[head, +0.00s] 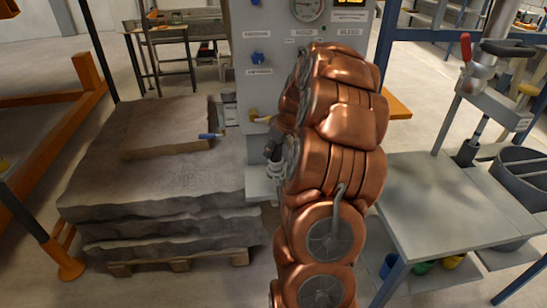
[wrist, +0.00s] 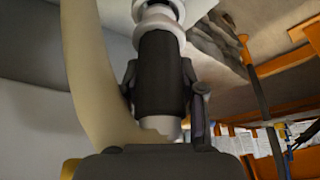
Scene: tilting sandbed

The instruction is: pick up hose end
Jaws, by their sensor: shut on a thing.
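The hose end (wrist: 160,60) fills the middle of the wrist view as a dark sleeve with pale collars above and a light tip below. My gripper (wrist: 164,84) has one finger on each side of the dark sleeve and is shut on it. A beige curved hose-like length (wrist: 88,70) runs down the left side of the wrist view; where it joins is hidden behind the gripper body. In the head view my copper arm hides most of the gripper area; a small pale and dark fitting (head: 275,168) shows at the arm's left edge.
A grey panel (head: 262,88) with a gauge and blue knobs stands behind my arm. A stacked stone-like slab (head: 150,180) on a pallet lies left. A grey workbench (head: 430,205) with a lever press stands right. Floor shows at the far left.

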